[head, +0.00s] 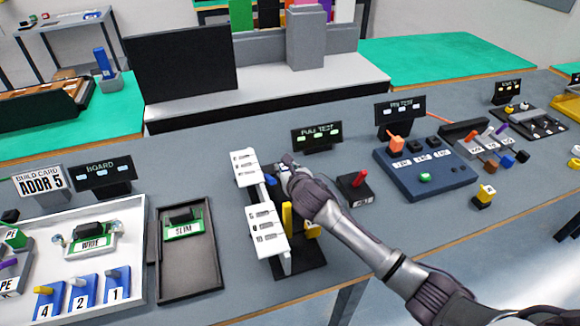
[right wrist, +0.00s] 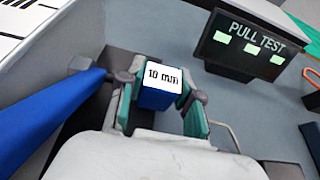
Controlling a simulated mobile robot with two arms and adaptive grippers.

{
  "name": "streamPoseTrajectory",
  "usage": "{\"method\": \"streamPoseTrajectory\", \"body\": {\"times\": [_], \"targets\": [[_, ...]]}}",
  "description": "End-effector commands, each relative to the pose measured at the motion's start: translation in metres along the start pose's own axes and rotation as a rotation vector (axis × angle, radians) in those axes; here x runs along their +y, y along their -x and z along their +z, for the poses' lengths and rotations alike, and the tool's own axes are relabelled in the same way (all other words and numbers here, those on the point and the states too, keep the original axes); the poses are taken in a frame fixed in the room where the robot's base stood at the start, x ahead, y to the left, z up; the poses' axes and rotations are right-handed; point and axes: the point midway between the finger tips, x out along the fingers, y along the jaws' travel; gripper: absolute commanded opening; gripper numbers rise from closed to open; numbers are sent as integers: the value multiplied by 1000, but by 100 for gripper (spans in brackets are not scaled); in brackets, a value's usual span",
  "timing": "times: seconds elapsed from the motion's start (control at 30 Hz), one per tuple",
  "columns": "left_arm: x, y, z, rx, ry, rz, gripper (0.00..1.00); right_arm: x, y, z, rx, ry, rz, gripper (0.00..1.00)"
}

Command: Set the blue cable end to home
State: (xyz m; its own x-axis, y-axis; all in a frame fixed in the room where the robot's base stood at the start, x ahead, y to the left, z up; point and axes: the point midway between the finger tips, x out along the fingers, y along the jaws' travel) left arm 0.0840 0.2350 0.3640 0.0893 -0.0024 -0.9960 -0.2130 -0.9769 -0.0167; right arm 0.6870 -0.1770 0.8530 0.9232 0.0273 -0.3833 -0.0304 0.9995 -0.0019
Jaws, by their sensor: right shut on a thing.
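A blue block with a white "10 mm" label (right wrist: 160,77) sits between the fingers of my right gripper (right wrist: 160,103) in the right wrist view. It looks like the blue cable end. My right gripper is shut on it, with a green-padded finger on each side. In the head view my right gripper (head: 284,168) is at the far half of the pull-test fixture, beside its upper white scale plate (head: 245,167), and hides most of the block. A long blue bar (right wrist: 50,118) runs along the left in the right wrist view. My left gripper is not in view.
The fixture has a lower white plate (head: 266,232), a yellow upright (head: 287,217) and a black base (head: 305,262). The PULL TEST sign (head: 317,138) stands behind. A black box with a red lever (head: 357,186) is close on the right. A dark SLIM tray (head: 189,270) lies left.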

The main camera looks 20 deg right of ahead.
Motion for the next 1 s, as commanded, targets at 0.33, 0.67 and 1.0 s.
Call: {"method": "streamPoseTrajectory", "body": {"times": [0.33,0.67,1.0], "targets": [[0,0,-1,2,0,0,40,4,0,-1,0,-2,9,60],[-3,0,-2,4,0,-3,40,3,1,0,-1,-2,8,60],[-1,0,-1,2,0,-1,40,2,46,-2,-1,1,8,60]]}}
